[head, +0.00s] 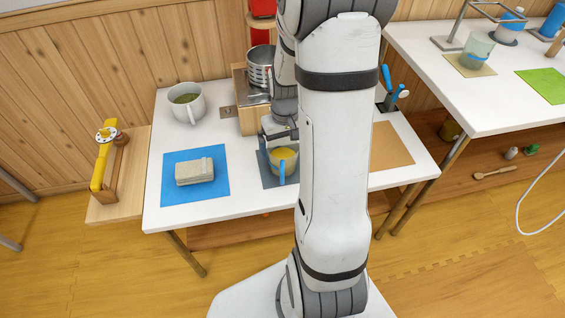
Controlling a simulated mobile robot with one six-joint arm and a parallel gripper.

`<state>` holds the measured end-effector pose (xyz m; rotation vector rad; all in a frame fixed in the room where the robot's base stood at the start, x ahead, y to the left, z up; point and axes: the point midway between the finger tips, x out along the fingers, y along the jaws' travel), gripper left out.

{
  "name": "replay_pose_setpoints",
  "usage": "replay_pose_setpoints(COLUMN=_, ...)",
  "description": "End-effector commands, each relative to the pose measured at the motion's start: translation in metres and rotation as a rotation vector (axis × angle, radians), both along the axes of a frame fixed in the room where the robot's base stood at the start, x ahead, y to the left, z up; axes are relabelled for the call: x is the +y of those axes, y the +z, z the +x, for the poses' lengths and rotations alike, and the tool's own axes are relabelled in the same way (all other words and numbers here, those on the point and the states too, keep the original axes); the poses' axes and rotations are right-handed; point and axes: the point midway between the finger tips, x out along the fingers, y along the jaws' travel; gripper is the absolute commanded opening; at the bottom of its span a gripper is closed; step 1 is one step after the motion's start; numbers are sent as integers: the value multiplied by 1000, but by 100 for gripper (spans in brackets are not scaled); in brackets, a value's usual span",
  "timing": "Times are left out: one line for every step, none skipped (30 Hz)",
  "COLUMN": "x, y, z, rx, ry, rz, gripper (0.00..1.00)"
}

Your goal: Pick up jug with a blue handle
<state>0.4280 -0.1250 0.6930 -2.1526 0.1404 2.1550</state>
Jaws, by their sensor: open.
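A jug with a blue handle (283,172) and yellow contents stands upright on a dark grey mat (271,182) at the middle of the white table, in front of the wooden stand. Its handle points toward the near edge. My gripper (279,138) is open, just above and behind the jug's rim. Part of the gripper and wrist is hidden behind my arm, and I cannot tell whether the fingers touch the jug.
A grey pot (187,103) stands at the back left. A beige block (194,172) lies on a blue mat (222,188). A wooden stand (248,115) bears a metal pot (260,65). A brown mat (390,147) lies bare on the right. A second white table (430,55) stands at right.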

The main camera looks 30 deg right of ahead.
Motion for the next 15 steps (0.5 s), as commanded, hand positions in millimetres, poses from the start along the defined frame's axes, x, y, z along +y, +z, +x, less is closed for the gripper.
replay_pose_setpoints(x=1, y=-9, z=-2, rx=1, ry=0, rz=0, gripper=100)
replay_pose_setpoints(x=2, y=-14, z=-3, rx=2, ry=0, rz=0, gripper=100)
replay_pose_setpoints(x=2, y=-21, z=-5, rx=2, ry=0, rz=0, gripper=100)
replay_pose_setpoints(x=3, y=-26, z=-6, rx=2, ry=0, rz=0, gripper=100)
replay_pose_setpoints(x=3, y=-30, z=-7, rx=3, ry=0, rz=0, gripper=100)
replay_pose_setpoints(x=3, y=-36, z=-6, rx=3, ry=-1, rz=1, gripper=100)
replay_pose_setpoints(x=3, y=-39, z=-6, rx=1, ry=-1, rz=0, gripper=100)
replay_pose_setpoints(x=3, y=-41, z=-6, rx=1, ry=-1, rz=0, gripper=100)
replay_pose_setpoints(x=3, y=-44, z=-6, rx=1, ry=-1, rz=0, gripper=100)
replay_pose_setpoints(x=3, y=-45, z=-6, rx=1, ry=-1, rz=0, gripper=100)
replay_pose_setpoints(x=3, y=-46, z=-6, rx=0, ry=-1, rz=0, gripper=100)
replay_pose_setpoints(x=3, y=-46, z=-6, rx=0, ry=-1, rz=0, gripper=100)
replay_pose_setpoints(x=3, y=-46, z=-6, rx=-1, ry=-1, rz=0, gripper=100)
replay_pose_setpoints(x=3, y=-46, z=-6, rx=-1, ry=-1, rz=0, gripper=100)
replay_pose_setpoints(x=3, y=-46, z=-6, rx=-1, ry=-1, rz=0, gripper=100)
